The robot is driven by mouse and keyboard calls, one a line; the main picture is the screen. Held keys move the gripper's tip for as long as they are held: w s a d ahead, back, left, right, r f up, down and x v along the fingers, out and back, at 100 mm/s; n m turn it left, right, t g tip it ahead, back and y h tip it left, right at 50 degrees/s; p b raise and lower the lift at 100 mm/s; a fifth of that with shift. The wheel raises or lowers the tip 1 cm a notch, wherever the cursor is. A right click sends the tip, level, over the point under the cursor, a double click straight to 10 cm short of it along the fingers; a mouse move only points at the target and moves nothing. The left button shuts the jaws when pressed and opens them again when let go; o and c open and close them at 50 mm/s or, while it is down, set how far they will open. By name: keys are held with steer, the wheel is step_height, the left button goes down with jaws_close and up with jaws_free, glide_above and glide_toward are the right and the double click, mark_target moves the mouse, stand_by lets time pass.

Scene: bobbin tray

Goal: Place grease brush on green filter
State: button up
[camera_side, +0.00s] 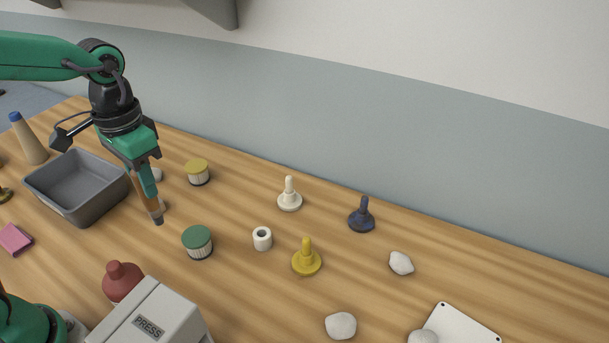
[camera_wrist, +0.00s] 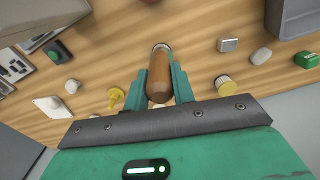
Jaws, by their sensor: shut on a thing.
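My gripper (camera_side: 147,188) is shut on the grease brush (camera_side: 151,204), a brown wooden handle with a dark tip that points down in the side view. In the wrist view the brush (camera_wrist: 160,78) lies between the two green fingers. The green filter (camera_side: 197,236) is a short ribbed cylinder with a green top, standing on the table. The brush is to the left of it in the side view and apart from it. I cannot make out the green filter in the wrist view.
A yellow-topped filter (camera_side: 198,167) stands behind the green one. A grey bin (camera_side: 77,215) is left of the brush. A white ring (camera_side: 262,238) and a yellow peg (camera_side: 306,262) stand to the right. A red bottle (camera_side: 122,284) and a PRESS box (camera_side: 165,310) are in front.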

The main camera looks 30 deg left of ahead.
steer(key=shift+s+d+r+m, duration=0.5)
steer(key=shift+s+d+r, duration=0.85)
steer(key=shift+d, duration=3.85)
steer(key=w+a+f, duration=0.8)
steer(key=f, duration=0.3)
steer(key=shift+a, duration=0.3)
steer(key=shift+f, duration=0.1)
steer(key=o, duration=1)
step_height(320, 180, up, 12)
steer(key=shift+w+r, duration=0.1)
steer(key=shift+r, duration=0.1)
